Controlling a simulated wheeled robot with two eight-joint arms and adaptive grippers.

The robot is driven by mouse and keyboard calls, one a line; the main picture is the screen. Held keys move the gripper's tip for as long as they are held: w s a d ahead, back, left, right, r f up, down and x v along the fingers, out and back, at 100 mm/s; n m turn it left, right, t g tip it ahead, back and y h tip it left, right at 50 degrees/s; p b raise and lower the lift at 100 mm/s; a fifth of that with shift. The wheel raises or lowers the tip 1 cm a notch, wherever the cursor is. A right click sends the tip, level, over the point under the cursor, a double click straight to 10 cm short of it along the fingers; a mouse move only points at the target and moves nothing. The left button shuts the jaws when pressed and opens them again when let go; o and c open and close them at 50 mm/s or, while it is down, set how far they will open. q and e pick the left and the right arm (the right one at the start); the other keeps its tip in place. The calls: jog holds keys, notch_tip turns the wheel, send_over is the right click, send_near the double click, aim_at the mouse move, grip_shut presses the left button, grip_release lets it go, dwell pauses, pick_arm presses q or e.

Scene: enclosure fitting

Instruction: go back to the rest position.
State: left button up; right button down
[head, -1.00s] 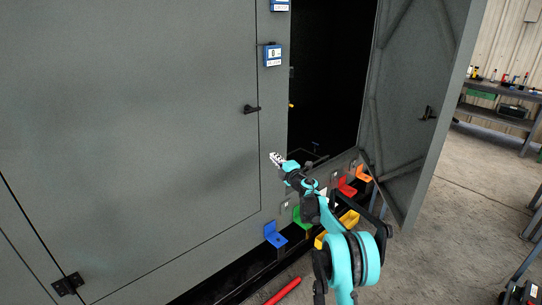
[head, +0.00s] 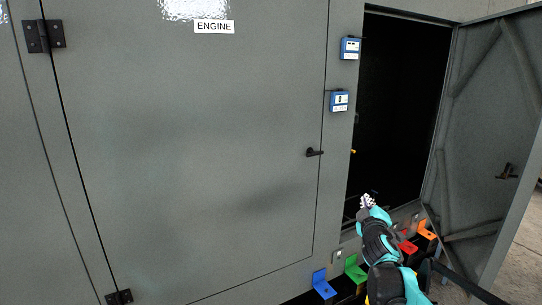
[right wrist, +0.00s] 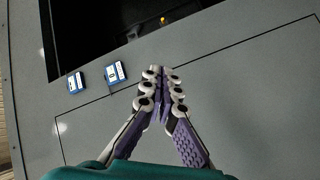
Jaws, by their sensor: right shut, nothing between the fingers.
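My right gripper (head: 367,201) is in front of the lower part of the open doorway in the head view. Its fingers are together and hold nothing. In the right wrist view the closed fingers (right wrist: 162,80) point at the grey enclosure wall below the dark opening. The left gripper is in neither view.
The grey enclosure has a shut door marked ENGINE (head: 214,27) with a black handle (head: 314,152). To its right is a dark opening (head: 400,100) with its door (head: 490,130) swung out. Two blue boxes (head: 339,101) hang between them. Blue (head: 323,284), green (head: 355,268), red and orange brackets sit low down.

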jog(key=s+a+f+m+g+y, duration=0.1)
jog(key=s+a+f+m+g, duration=0.1)
jog(key=s+f, duration=0.5)
jog(key=s+a+f+m+g+y+b, duration=0.1)
jog(key=s+a+f+m+g, duration=0.2)
jog(key=s, duration=1.6)
jog(key=s+a+f+m+g+y, duration=0.2)
jog(key=s+a+f+g, duration=0.3)
jog(key=s+a+f, duration=0.3)
jog(key=s+f+m, duration=0.1)
jog(key=s+f, duration=0.3)
jog(key=s, duration=0.1)
jog(key=shift+f+b, duration=0.25)
jog(key=shift+b, duration=0.1)
